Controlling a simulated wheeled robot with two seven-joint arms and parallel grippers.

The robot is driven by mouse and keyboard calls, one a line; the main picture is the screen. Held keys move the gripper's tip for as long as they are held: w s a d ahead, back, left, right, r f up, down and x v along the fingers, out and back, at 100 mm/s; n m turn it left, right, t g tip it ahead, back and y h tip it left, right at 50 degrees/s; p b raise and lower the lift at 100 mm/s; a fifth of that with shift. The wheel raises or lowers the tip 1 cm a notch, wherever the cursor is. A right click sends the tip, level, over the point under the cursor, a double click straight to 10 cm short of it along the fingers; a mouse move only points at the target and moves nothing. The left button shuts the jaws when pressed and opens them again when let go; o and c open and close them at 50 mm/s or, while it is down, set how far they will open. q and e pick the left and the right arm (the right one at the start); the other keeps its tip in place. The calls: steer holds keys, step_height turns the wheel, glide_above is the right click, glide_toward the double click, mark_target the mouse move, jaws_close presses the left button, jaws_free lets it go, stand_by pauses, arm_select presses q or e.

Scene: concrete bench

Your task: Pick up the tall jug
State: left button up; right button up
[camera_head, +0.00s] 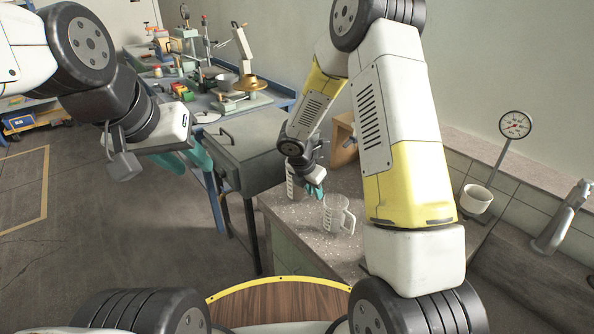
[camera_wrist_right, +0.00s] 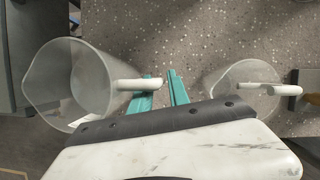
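Two clear jugs with handles stand on the speckled bench top. One jug (camera_head: 295,184) is near the bench's left edge, partly hidden by my right gripper (camera_head: 317,190); the other jug (camera_head: 335,215) stands nearer and to the right. In the right wrist view the left jug (camera_wrist_right: 72,88) looks larger and taller than the right jug (camera_wrist_right: 243,88). My right gripper (camera_wrist_right: 162,88) has its teal fingers apart and empty. The left finger is beside the larger jug's handle end; contact is unclear. My left gripper (camera_head: 186,160) is open and empty, away from the bench.
A grey case (camera_head: 255,150) stands left of the bench, and a wooden stand (camera_head: 344,140) is behind the jugs.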

jaws_close()
stand_by(1.3)
